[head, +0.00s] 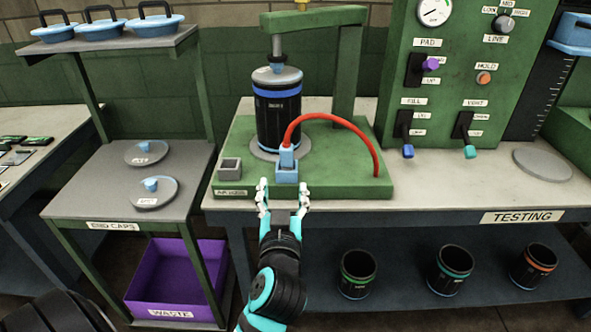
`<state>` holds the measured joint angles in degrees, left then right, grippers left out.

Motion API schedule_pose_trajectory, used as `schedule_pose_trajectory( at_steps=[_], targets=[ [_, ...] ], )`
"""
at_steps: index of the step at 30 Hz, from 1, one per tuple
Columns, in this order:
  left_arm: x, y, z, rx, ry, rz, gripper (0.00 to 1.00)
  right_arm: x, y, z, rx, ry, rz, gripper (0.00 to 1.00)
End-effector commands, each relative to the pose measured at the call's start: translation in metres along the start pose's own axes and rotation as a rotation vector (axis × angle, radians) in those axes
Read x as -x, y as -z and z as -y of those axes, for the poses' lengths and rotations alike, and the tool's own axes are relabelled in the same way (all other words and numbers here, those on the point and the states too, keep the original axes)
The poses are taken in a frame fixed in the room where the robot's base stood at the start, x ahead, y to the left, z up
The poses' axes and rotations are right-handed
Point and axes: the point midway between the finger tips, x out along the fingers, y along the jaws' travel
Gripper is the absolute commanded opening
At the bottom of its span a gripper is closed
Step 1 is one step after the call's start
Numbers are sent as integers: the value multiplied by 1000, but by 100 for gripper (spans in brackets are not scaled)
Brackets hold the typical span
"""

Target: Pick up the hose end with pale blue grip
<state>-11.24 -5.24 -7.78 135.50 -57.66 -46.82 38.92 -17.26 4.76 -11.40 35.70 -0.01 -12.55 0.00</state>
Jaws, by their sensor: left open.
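The hose end with the pale blue grip (287,157) stands upright in a small pale blue holder (287,174) at the front of the green test stand (350,188). A red hose (343,121) arcs from its top over to the right side of the stand. My left gripper (283,192) is just in front of the holder, with its fingers spread and nothing between them. From this view I cannot tell if the fingers touch the holder. My right gripper is not in view.
A black sleeve with blue bands (278,118) stands under the press behind the hose end. A grey square socket (230,169) sits to the left. The control panel (445,75) rises at the right.

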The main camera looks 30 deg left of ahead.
Motion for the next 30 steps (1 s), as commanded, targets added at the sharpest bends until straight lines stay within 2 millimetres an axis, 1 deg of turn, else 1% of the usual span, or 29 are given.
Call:
schedule_pose_trajectory(
  at_steps=[1,5,9,12,16,20,23,27,30],
  targets=[
    [-9,4,0,-5,1,-4,60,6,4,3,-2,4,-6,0],
    [-38,5,0,-7,0,-3,60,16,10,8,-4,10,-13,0],
    [-69,5,0,-6,0,-2,60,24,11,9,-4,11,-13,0],
    [-89,4,-1,-7,-2,-1,60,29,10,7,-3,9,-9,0],
    [-106,2,-1,-5,-3,0,60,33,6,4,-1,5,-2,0],
    [-114,1,-1,-4,-2,1,60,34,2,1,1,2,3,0],
    [-122,2,-1,-6,-2,1,60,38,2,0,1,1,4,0],
    [-144,3,-2,-7,-3,0,60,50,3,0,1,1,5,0],
    [-157,1,-2,-5,-3,1,60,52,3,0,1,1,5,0]
  ],
)
